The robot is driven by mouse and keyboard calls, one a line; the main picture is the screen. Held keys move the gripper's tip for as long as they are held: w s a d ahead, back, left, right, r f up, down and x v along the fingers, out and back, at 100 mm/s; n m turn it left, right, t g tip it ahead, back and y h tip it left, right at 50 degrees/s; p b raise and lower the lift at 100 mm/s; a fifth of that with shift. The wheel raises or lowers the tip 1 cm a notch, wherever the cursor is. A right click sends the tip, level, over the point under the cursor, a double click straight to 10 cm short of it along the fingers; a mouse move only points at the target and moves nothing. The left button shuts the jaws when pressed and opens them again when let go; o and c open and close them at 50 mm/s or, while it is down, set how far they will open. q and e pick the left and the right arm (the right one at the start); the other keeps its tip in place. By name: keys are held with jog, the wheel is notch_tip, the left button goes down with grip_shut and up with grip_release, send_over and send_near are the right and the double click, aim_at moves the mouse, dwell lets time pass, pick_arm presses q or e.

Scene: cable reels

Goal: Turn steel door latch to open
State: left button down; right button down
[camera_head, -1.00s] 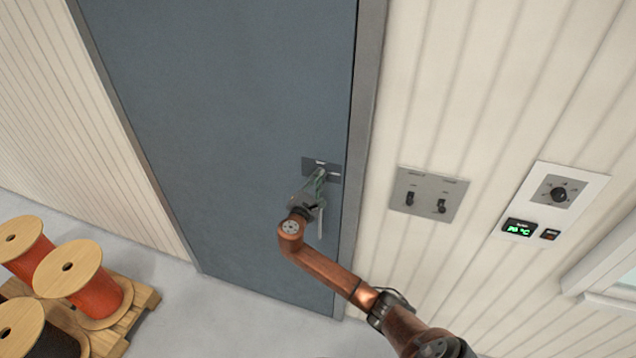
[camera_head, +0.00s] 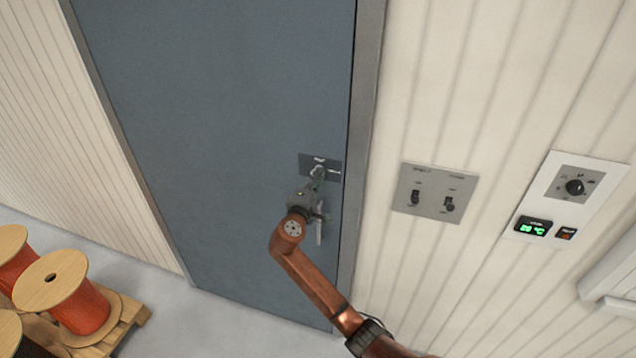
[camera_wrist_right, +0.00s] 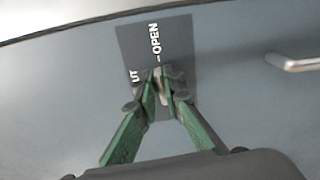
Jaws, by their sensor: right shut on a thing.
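The blue-grey door (camera_head: 230,110) stands closed in its grey frame. A dark latch plate (camera_head: 310,160) sits near the door's right edge. In the right wrist view the plate (camera_wrist_right: 180,35) carries the words "OPEN" and a partly hidden one ending in "UT". My right gripper (camera_head: 318,176) is at the plate, shut on the steel latch (camera_wrist_right: 158,80). Its green-sided fingers (camera_wrist_right: 160,88) hide most of the latch, so its exact angle is hard to tell. My left gripper is not in view.
A steel door handle (camera_head: 319,232) is below the latch, close to my right wrist; it also shows in the right wrist view (camera_wrist_right: 300,63). A switch panel (camera_head: 433,192) and a thermostat panel (camera_head: 570,188) are on the right wall. Cable reels (camera_head: 65,290) stand on a pallet at lower left.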

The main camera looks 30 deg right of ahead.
jog(key=shift+d+r+m+b, duration=0.1)
jog(key=shift+r+m+b, duration=0.1)
jog(key=shift+m+b, duration=0.45)
jog(key=c, duration=2)
grip_release()
jog(key=shift+c, duration=0.2)
jog(key=shift+f, duration=0.2)
jog(key=v, duration=1.2)
